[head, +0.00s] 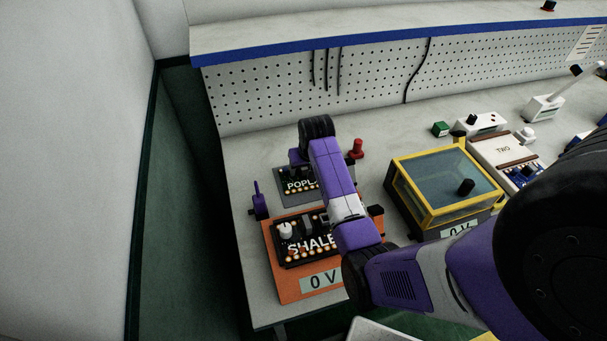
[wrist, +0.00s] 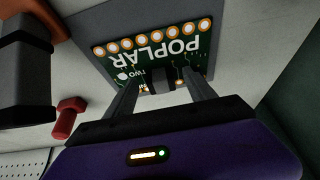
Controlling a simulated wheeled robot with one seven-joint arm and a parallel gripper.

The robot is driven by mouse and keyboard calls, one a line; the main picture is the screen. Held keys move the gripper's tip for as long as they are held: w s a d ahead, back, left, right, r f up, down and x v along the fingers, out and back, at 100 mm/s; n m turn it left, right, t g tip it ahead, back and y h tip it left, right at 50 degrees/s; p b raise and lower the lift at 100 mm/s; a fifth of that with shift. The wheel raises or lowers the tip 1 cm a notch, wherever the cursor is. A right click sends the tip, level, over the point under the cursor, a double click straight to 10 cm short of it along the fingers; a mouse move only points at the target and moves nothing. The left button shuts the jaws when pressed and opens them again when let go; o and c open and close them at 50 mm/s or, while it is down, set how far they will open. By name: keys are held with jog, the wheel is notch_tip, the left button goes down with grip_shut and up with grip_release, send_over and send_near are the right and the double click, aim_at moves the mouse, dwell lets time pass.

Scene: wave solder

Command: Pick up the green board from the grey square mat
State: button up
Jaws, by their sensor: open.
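The green board (head: 297,185), lettered POPLAR, lies on the grey square mat (head: 291,201) on the bench. In the wrist view the board (wrist: 150,52) shows its lettering upside down and a row of orange-ringed holes, with the mat (wrist: 140,16) around it. My gripper (wrist: 161,88) is open, its two fingers pointing at the board on either side of a dark part on it. I cannot tell whether the fingers touch anything. In the head view my wrist and arm hide the board's right part, and the fingertips are hardly visible.
An orange station (head: 320,291) with a board lettered SHALE and a 0 V label lies in front of the mat. A red knob (head: 356,148) stands right of my wrist, a purple lever (head: 258,202) to the left. A yellow-framed box (head: 445,180) stands farther right; a pegboard (head: 270,88) is behind.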

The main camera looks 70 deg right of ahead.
grip_shut()
jog(key=shift+r, duration=0.1)
dwell(0.3)
